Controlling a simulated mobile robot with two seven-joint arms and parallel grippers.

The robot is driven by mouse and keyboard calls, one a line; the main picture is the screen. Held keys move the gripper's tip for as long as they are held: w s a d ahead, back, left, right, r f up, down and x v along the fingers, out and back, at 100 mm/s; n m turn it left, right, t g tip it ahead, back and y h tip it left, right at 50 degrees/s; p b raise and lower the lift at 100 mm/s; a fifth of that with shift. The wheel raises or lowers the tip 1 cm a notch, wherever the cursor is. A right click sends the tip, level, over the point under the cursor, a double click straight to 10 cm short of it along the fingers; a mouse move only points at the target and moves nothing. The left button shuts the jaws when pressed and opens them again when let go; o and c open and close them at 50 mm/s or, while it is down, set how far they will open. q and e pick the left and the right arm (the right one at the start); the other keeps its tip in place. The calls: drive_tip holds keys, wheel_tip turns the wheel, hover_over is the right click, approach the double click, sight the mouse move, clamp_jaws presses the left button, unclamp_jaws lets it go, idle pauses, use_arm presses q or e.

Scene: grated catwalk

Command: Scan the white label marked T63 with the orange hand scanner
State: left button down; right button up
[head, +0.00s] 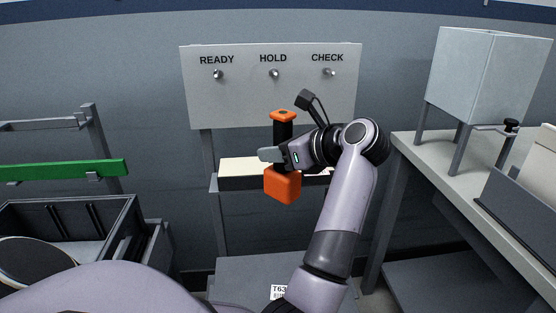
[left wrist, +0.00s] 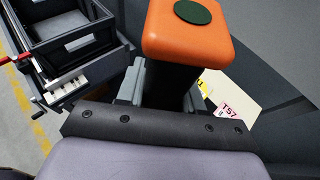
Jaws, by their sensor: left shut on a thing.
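The orange hand scanner (head: 282,185) has a black grip, an orange block at its lower end and a small orange cap on top. My left gripper (head: 272,155) is shut on its black grip and holds it upright, in front of the shelf below the sign board. My arm partly covers this label. My right gripper is not in view.
A pink T57 label (left wrist: 228,110) shows in the left wrist view. A dark crate (head: 75,215) and green bar (head: 65,169) are at left; a table (head: 420,150) with a grey box is at right.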

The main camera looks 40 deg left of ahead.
sight(278, 183)
use_arm(q)
drive_tip(key=shift+s+d+f, duration=0.1)
drive_tip(key=shift+s+d, duration=0.05)
drive_tip(key=shift+d, duration=0.1)
wheel_tip(278, 183, down, 8)
drive_tip(key=b, duration=0.4)
drive_tip(key=shift+r, duration=0.2)
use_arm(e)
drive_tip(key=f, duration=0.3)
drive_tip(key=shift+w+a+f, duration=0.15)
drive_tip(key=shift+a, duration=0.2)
use_arm(q)
drive_tip(key=shift+r, duration=0.1)
drive_tip(key=shift+r+p, duration=2.05)
drive_tip(key=shift+r, duration=1.9)
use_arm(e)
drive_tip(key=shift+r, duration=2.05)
